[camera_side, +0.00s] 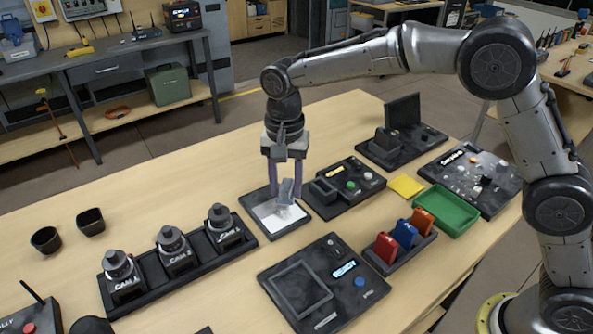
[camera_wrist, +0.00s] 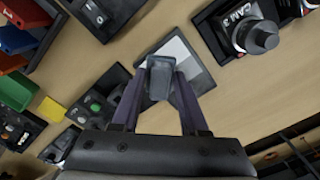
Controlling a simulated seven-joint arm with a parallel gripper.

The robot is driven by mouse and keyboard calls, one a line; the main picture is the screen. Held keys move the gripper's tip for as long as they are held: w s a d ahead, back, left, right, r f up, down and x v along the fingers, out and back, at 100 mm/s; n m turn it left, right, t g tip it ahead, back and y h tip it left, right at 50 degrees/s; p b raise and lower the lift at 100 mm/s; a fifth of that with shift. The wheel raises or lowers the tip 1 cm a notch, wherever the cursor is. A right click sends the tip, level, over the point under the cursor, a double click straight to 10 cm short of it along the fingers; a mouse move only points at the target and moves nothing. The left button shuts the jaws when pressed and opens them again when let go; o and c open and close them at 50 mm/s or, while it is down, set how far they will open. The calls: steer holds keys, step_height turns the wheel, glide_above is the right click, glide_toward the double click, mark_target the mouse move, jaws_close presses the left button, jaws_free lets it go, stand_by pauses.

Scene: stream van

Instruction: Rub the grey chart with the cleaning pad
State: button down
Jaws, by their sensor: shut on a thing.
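The chart (camera_side: 266,217) is a flat dark-framed board with a white and grey face, lying on the table near the middle of the side view. It also shows in the wrist view (camera_wrist: 202,79), partly hidden by the pad and my fingers. The cleaning pad (camera_side: 286,192) is a small grey block, a little tilted in the side view; the wrist view shows it too (camera_wrist: 160,78). My gripper (camera_side: 285,186) points down over the chart and is shut on the pad. The pad is at or just above the chart's face; I cannot tell whether they touch.
A rack of dark cameras (camera_side: 175,258) stands left of the chart, and a button panel (camera_side: 345,187) sits close on its right. A dark framed panel (camera_side: 318,285) lies in front. A green tray (camera_side: 449,211) and a yellow square (camera_side: 406,186) are further right. Bare table lies behind.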

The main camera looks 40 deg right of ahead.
mark_target(287, 221)
steer(key=shift+f, duration=3.35)
steer(key=shift+w+f, duration=0.1)
steer(key=shift+f, duration=0.3)
steer(key=shift+w+f, duration=0.1)
steer(key=shift+w, duration=3.55)
steer(key=shift+s, duration=3.7)
steer(key=shift+s+r, duration=0.1)
steer(key=shift+r, duration=4)
steer(key=shift+f, duration=0.25)
